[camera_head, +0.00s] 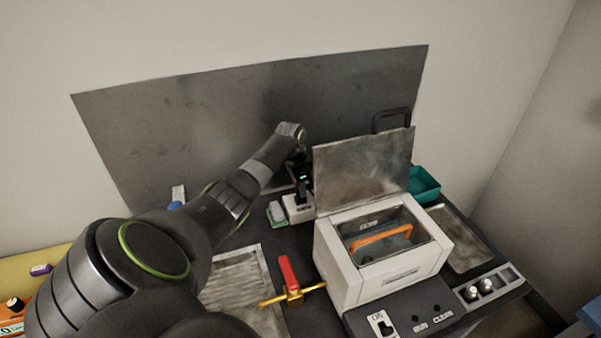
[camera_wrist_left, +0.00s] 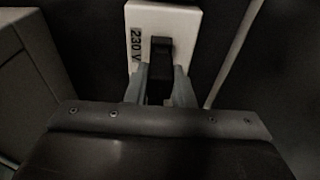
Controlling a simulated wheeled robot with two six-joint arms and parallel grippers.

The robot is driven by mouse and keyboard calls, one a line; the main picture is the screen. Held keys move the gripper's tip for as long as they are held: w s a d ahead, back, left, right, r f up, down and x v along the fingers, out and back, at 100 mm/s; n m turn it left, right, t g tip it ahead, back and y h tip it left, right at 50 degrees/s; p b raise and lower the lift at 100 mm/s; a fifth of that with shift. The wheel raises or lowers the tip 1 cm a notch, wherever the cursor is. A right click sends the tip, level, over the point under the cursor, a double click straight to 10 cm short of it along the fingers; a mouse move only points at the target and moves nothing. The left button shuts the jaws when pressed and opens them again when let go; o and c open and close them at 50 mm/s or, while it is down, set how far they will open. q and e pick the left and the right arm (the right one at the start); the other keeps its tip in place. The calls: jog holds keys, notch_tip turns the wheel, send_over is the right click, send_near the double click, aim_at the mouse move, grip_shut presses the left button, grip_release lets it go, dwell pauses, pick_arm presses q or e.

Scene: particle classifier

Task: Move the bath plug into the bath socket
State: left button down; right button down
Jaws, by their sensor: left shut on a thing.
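The plug is over the face of a white socket block marked "230 V" (camera_wrist_left: 185,22). The socket also shows in the head view (camera_head: 298,211), directly below the gripper. I cannot tell how deep the plug sits in it. My right gripper is not in view.
The white bath (camera_head: 343,264) stands open to the right, its grey lid (camera_head: 362,170) upright beside my gripper. An orange handle (camera_head: 381,238) shows inside. A small green-and-white object (camera_head: 276,214) is left of the socket. A red-handled brass valve (camera_head: 289,274) is in front. A teal bin (camera_head: 425,184) is behind the bath.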

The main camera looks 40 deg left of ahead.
pick_arm(q)
jog(key=shift+f+b, duration=0.4)
jog(key=shift+f, duration=0.4)
jog(key=c, duration=1.2)
grip_release()
jog(key=shift+o, duration=0.2)
jog(key=shift+r, duration=0.1)
jog(key=shift+r, duration=0.55)
notch_tip(320, 180, up, 16)
jog(key=s+a+b, duration=0.1)
jog(key=s+b, duration=0.1)
jog(key=shift+s, duration=0.15)
jog(key=shift+f, duration=0.1)
